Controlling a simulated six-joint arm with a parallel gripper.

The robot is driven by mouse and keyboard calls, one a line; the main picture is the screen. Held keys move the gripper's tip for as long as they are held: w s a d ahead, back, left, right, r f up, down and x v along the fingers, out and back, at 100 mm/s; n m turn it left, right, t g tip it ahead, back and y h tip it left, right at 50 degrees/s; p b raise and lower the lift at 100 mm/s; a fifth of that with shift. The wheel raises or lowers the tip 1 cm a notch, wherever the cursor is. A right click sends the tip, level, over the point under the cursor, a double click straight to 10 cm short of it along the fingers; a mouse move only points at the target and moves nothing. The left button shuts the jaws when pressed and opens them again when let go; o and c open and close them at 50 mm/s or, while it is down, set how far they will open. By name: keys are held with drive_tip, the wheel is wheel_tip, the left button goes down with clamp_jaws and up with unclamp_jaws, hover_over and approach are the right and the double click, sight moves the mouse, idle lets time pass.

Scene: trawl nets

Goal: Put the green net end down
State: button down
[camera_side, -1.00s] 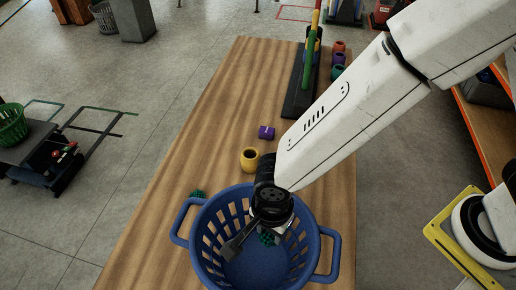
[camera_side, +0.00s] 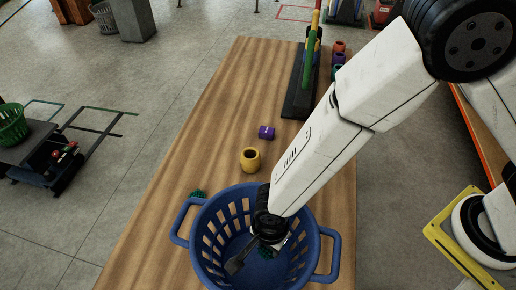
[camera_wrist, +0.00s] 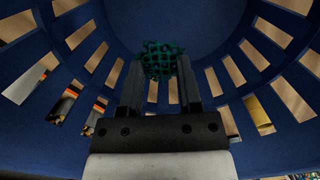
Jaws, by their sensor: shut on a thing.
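The green net end (camera_wrist: 160,60) is a small dark-green mesh piece, held between the two fingertips of my gripper (camera_wrist: 160,85) in the wrist view. In the side view my gripper (camera_side: 252,252) is down inside the blue basket (camera_side: 331,244), and a bit of the green net end shows beneath it (camera_side: 265,253). In the wrist view the basket's blue slotted wall (camera_wrist: 290,60) surrounds the gripper. I cannot tell whether the net end touches the basket floor. Another small green net piece (camera_side: 197,195) lies on the table at the basket's upper left, partly hidden by the rim.
The table's left side is clear.

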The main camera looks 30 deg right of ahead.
sight(268, 260)
drive_tip(key=shift+f, duration=0.7)
drive_tip(key=shift+f, duration=2.1)
drive_tip(key=shift+c, duration=1.4)
unclamp_jaws()
drive_tip(key=shift+f, duration=0.1)
drive_tip(key=shift+r, duration=6.1)
